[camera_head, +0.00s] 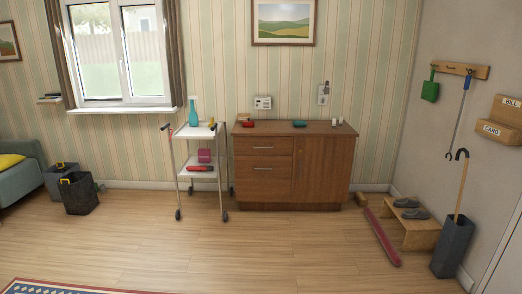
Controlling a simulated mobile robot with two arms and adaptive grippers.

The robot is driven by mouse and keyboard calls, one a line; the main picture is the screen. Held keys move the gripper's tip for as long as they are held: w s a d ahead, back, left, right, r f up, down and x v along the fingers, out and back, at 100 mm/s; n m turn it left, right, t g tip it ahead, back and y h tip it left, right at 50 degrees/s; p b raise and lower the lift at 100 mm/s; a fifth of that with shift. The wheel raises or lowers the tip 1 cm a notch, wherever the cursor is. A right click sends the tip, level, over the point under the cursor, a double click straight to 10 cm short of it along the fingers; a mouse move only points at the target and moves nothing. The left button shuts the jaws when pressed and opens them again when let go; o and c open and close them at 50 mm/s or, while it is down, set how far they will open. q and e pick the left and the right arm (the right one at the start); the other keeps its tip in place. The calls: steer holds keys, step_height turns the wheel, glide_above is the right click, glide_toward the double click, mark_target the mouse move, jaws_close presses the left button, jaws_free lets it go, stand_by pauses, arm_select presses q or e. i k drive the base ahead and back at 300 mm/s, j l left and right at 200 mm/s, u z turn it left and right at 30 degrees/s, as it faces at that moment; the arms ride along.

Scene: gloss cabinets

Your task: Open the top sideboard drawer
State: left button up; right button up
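A brown wooden sideboard (325,170) stands against the striped wall, right of the picture's middle. Its top drawer (264,146) is at the upper left of the front, with a thin pale handle. The drawer face looks flush with the front, so it appears shut. A taller drawer (264,185) with a similar handle lies below it, and a door fills the right half. Neither of my grippers shows in this view.
A white wheeled trolley (203,170) stands close to the sideboard's left side. A long red object (381,236) lies on the floor at right, beside a wooden step (424,236) with shoes and an umbrella stand (452,247). The floor before the sideboard is clear.

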mark_target(257, 145)
steer(key=i+z, duration=0.1)
steer(key=i, duration=1.35)
